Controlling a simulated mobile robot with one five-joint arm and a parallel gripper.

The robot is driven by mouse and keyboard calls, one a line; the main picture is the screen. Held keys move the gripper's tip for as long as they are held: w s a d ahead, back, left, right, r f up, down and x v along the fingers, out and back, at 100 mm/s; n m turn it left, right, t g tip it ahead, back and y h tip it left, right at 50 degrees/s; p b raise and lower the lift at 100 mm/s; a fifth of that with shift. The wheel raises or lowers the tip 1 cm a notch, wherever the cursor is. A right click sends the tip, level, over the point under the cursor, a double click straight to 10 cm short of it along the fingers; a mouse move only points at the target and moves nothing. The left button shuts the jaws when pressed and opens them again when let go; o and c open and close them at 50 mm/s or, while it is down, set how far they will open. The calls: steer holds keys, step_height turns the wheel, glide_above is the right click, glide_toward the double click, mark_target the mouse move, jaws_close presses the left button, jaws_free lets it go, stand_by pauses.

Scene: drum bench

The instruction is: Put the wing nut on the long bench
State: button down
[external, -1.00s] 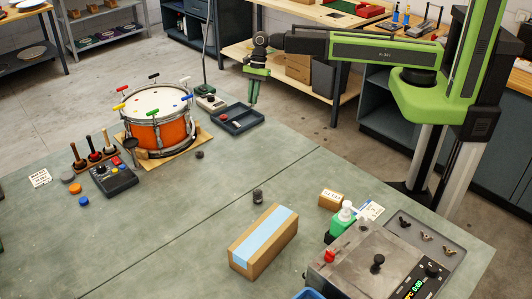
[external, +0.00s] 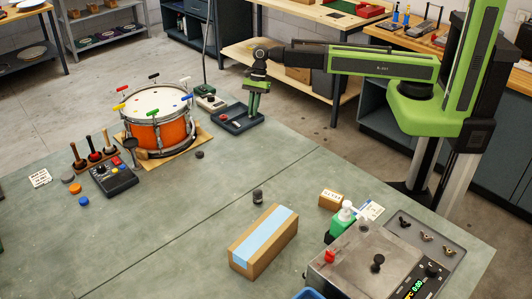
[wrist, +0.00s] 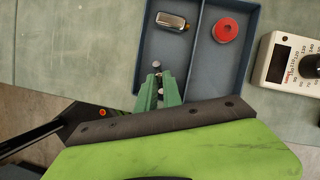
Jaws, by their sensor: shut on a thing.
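My gripper (external: 250,115) hangs fingers down over the dark divided tray (external: 254,123) at the far edge of the long green-topped bench (external: 150,225). In the wrist view my gripper (wrist: 159,78) is shut on a small grey metal thing between its green fingers, at the tray's (wrist: 196,70) near side by the divider. The fingers hide most of it, so I cannot make out its shape. Several small winged pieces, which look like wing nuts (external: 427,236), lie in a grey tray at the bench's right end.
The tray holds a metal block (wrist: 171,21) and a red round piece (wrist: 226,30). A white meter (wrist: 288,62) stands beside it. An orange drum (external: 158,130) is to the left. A taped carton (external: 263,241) lies nearer. The bench's middle is mostly clear.

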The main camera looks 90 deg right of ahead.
steer(key=shift+f, duration=0.35)
steer(key=c, duration=1.4)
jaws_free()
steer(key=shift+c, duration=0.2)
steer(key=shift+r, duration=0.15)
steer(key=p+v, duration=1.5)
steer(key=v, duration=0.2)
steer(key=shift+d+p, duration=0.2)
steer(key=shift+p, duration=0.2)
steer(key=shift+a, duration=0.1)
